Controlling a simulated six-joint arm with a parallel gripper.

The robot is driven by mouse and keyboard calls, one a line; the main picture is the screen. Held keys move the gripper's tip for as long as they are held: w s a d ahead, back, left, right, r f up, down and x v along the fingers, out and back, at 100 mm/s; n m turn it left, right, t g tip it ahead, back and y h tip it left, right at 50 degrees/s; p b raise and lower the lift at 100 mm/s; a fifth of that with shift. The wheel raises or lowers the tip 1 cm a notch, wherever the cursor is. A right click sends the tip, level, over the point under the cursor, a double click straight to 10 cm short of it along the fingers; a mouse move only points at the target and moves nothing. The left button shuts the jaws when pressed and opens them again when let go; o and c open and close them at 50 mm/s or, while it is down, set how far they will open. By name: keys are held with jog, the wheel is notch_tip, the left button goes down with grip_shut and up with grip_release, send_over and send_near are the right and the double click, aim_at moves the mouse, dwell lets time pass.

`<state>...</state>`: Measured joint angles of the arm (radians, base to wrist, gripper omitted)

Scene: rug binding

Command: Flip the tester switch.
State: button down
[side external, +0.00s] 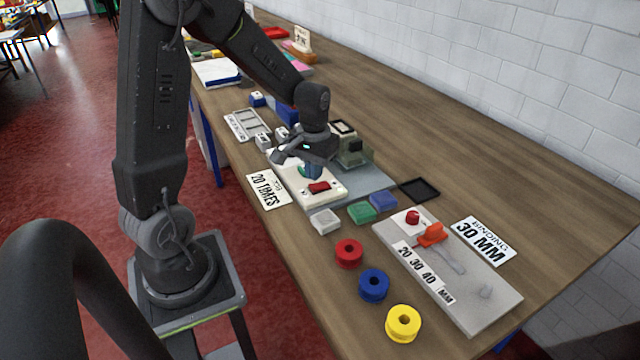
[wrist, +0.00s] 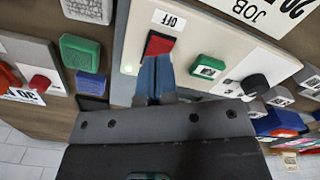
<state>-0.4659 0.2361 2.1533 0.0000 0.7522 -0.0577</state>
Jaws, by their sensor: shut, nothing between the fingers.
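The tester is a pale panel (side external: 332,199) on the bench with a red rocker switch (side external: 319,187). In the wrist view the red switch (wrist: 158,43) sits beside a label reading OFF (wrist: 169,19). A green button (wrist: 207,67) and a black knob (wrist: 253,85) are on the same panel. My gripper (side external: 313,174) is over the panel, pointing down. Its blue fingers (wrist: 154,62) are together and empty, with the tips right at the near edge of the red switch. They hide part of it, and I cannot tell whether they touch it.
White (side external: 324,221), green (side external: 361,212) and blue (side external: 383,201) blocks lie beside the panel. Red (side external: 348,253), blue (side external: 373,285) and yellow (side external: 403,323) spools stand nearer the front. A grey board (side external: 480,302) with an orange slider (side external: 431,234) is at right.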

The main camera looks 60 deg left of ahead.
aim_at(315, 186)
jog(key=shift+f, duration=1.3)
dwell(0.9)
jog(key=shift+r, duration=3.55)
jog(key=s+d+r+m+t, duration=0.2)
jog(key=s+d+r, duration=0.3)
jog(key=d, duration=0.3)
jog(key=s+d+r+m+t, duration=0.3)
jog(key=s+d+r+m, duration=0.1)
jog(key=s+d+r, duration=0.2)
jog(key=shift+s+d+t, duration=0.3)
jog(key=shift+s+d, duration=0.4)
jog(key=shift+d, duration=0.25)
